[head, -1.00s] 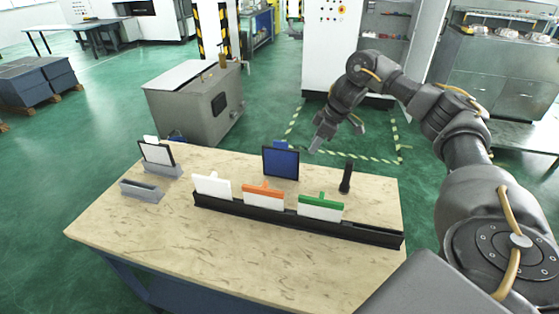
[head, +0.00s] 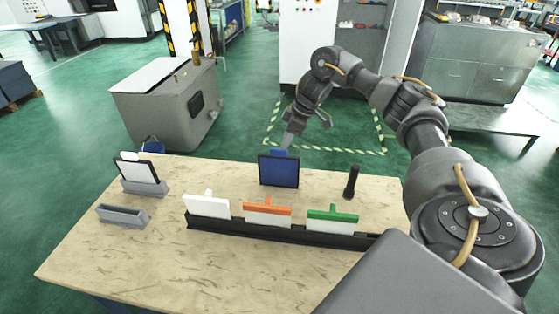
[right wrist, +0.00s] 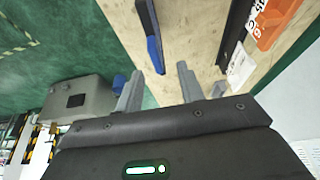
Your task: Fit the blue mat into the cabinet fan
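The blue mat (head: 278,171), dark-framed with a blue tab on top, stands upright near the back of the table. In the right wrist view the mat (right wrist: 148,20) shows edge-on, its blue tab (right wrist: 156,55) pointing between my fingertips. My right gripper (head: 289,140) is just above and behind the tab. In the right wrist view my right gripper (right wrist: 157,74) is open, with a finger on either side of the tab's end and nothing clamped. A grey cabinet (head: 150,119) with a dark opening stands behind the table; I cannot tell whether this is the cabinet fan. My left gripper is out of view.
A black rack (head: 270,233) holds white, orange-topped (head: 267,208) and green-topped (head: 333,216) panels in front of the mat. A black upright post (head: 352,182) stands to its right. At left are a grey holder with a white panel (head: 137,170) and an empty grey holder (head: 123,215).

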